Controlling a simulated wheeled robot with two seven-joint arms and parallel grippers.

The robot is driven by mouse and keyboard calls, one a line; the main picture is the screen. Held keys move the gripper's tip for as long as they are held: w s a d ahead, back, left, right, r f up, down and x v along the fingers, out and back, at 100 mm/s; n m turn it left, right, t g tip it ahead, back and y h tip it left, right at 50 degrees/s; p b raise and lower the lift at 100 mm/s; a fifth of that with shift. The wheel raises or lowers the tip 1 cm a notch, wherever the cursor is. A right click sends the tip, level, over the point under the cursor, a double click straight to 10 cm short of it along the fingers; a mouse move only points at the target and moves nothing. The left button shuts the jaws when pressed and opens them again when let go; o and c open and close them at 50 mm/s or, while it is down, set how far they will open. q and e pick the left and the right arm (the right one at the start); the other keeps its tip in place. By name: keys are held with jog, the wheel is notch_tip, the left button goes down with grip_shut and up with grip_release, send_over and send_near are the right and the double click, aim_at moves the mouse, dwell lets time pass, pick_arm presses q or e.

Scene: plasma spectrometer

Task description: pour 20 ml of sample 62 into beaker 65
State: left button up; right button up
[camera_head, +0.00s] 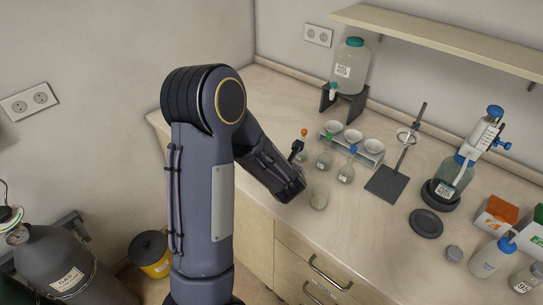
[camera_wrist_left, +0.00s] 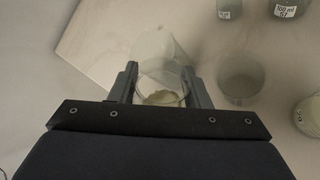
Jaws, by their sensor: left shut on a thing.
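My left gripper (camera_wrist_left: 160,70) is shut on a clear glass vessel (camera_wrist_left: 160,62), with one finger on each side. A pale yellowish content shows at the near end of the vessel. In the head view my left gripper (camera_head: 298,186) is over the bench front. A small glass vessel (camera_head: 319,198) shows just right of it; I cannot tell whether it is the held one. In the wrist view a glass beaker (camera_wrist_left: 240,77) stands right of the held vessel, and another with whitish content (camera_wrist_left: 309,116) is at the right edge. Numbers 62 and 65 are not readable. My right gripper is out of view.
Flasks with orange (camera_head: 304,133), green (camera_head: 325,158) and blue (camera_head: 346,172) stoppers stand behind the gripper. A rack with white bowls (camera_head: 371,158), a ring stand (camera_head: 387,184) and a dispenser bottle (camera_head: 452,180) stand farther right. The front bench (camera_head: 350,235) has free room.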

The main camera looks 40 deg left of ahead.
pick_arm(q)
jog(key=shift+w+d+r+m+g+p, duration=0.1)
jog(key=shift+w+d+m+g+p, duration=0.25)
jog(key=shift+p, duration=0.45)
jog(key=shift+w+d+f+m+g+y+p, duration=0.2)
jog(key=shift+w+d+m+g+y+p, duration=0.15)
jog(key=shift+m+y+p, duration=0.35)
jog(key=shift+w+d+f+m+g+y, duration=0.3)
jog(key=shift+w+f+m+g+y, duration=0.2)
jog(key=shift+m+g+y, duration=0.3)
jog(key=shift+w+d+r+m+g+y, duration=0.1)
jog(key=shift+r+m+g+y, duration=0.3)
jog(key=shift+m, duration=0.2)
jog(key=shift+d+r+m+g+y, duration=0.15)
jog(key=shift+m+g+y, duration=0.15)
jog(key=shift+m+y, duration=0.25)
jog(key=shift+a, duration=0.15)
